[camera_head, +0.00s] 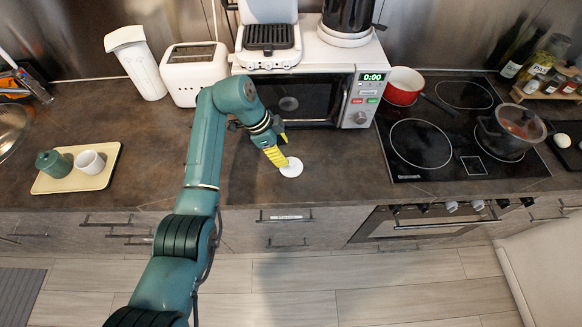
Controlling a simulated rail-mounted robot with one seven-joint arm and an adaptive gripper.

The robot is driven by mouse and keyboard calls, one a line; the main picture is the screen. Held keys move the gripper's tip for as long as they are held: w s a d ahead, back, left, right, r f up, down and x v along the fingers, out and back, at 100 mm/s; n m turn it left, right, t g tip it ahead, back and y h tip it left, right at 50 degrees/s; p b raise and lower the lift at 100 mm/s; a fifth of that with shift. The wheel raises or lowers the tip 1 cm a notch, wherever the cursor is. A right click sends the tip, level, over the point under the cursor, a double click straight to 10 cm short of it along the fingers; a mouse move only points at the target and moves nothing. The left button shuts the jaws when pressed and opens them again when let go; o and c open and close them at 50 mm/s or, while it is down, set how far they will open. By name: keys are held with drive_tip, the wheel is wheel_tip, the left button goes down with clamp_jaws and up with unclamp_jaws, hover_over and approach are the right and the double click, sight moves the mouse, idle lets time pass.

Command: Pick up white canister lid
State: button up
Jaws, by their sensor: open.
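The white canister lid (292,168) is a flat round disc lying on the dark countertop, in front of the microwave. My gripper (281,151) with yellow fingers is just behind and left of the lid. One fingertip reaches the lid's left edge in the picture; I cannot tell whether it touches. The gripper is open with nothing seen between its fingers. My wrist hides some of the counter behind the gripper.
The microwave (288,99) stands close behind my gripper, with a grill and kettle on top. A white toaster (194,74) and white canister (137,62) stand left. A tray (98,181) with two cups lies far left. The stove (425,148) with pots is right.

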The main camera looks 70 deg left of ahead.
sight(291, 163)
drive_tip(key=b+x, duration=0.1)
drive_tip(key=x, duration=0.6)
drive_tip(key=shift+a, duration=0.1)
drive_tip(key=shift+c, duration=0.4)
clamp_jaws()
